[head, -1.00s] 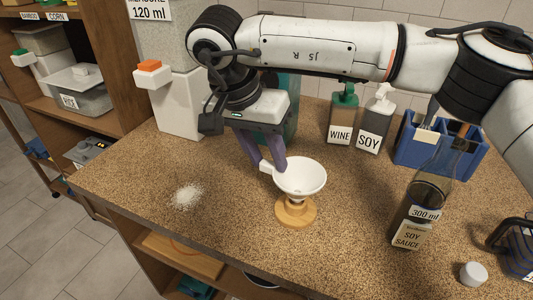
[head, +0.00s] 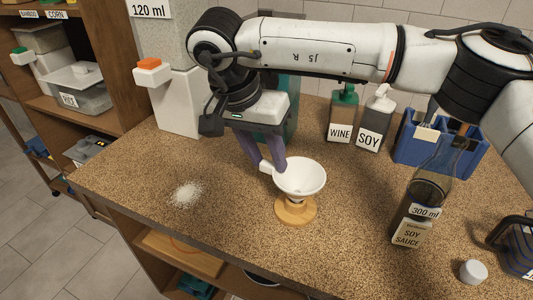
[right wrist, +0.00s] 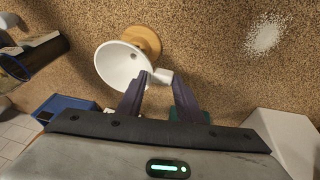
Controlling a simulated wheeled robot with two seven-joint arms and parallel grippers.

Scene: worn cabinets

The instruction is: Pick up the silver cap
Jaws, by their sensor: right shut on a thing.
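The silver cap (head: 473,272) lies on the counter at the lower right, a short pale cylinder, apart from everything around it. My right gripper (head: 268,166) is far to its left, shut on the small white handle tab of a white funnel (head: 301,178). The funnel sits at a round wooden stand (head: 296,212); whether it rests on it I cannot tell. In the right wrist view the fingers (right wrist: 160,80) close on the tab beside the funnel bowl (right wrist: 120,68). The cap does not show there. My left gripper is not in view.
A soy sauce bottle (head: 412,222) stands between the funnel and the cap. A dark wire-handled holder (head: 519,250) is at the right edge. Wine (head: 340,122) and soy (head: 371,130) dispensers and a blue caddy (head: 414,153) stand behind. White grains (head: 187,194) lie on the left.

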